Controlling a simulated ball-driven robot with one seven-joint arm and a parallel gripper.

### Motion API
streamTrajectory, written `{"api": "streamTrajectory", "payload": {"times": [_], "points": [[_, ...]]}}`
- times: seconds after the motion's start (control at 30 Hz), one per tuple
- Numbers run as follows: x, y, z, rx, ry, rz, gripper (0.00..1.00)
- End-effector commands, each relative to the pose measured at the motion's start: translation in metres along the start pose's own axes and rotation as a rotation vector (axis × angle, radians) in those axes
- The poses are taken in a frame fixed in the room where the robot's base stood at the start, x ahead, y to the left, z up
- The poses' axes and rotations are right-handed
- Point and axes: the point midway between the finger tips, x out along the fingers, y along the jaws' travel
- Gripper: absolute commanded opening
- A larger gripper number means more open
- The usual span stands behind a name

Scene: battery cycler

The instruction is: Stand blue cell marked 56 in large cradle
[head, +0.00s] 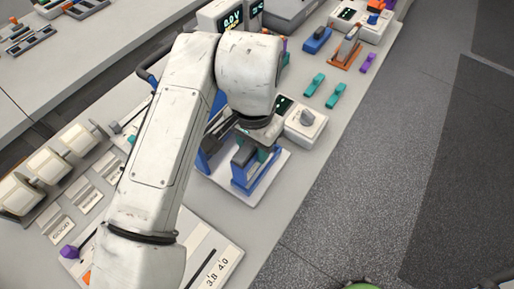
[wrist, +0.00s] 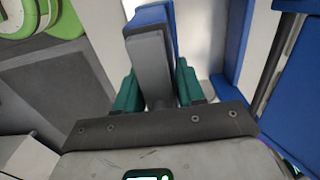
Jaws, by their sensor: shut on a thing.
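My gripper (wrist: 157,88) shows teal fingers on either side of a grey-ended blue block, which I take to be the blue cell (wrist: 151,15). It is shut on this cell; no number is readable. In the head view my gripper (head: 254,154) is low, over a blue cradle (head: 262,184) on a white base plate (head: 269,170). My arm hides part of the cradle. Blue cradle walls (wrist: 231,45) stand to the right of the cell in the wrist view. I cannot tell whether the cell touches the cradle.
A white box with a grey knob (head: 306,120) stands right beside the cradle. Teal blocks (head: 335,95) and an orange cradle (head: 344,57) lie farther back. A labelled plate (head: 215,262) is in front. The bench edge and grey floor (head: 350,170) are to the right.

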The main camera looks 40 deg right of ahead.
Motion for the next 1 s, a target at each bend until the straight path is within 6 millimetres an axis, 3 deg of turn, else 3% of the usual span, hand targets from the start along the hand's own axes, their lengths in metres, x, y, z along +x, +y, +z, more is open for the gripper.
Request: {"api": "streamTrajectory", "payload": {"times": [0.27,0.53,0.93,0.97,1.0], "points": [[0.012,-0.002,-0.011,0.000,0.001,0.001,0.00],[0.044,-0.002,-0.014,-0.002,0.001,0.001,0.00],[0.050,-0.003,-0.014,-0.001,0.001,-0.001,0.00],[0.050,-0.003,-0.014,-0.001,0.000,-0.001,0.40],[0.050,-0.003,-0.014,-0.001,0.000,-0.001,0.44]]}}
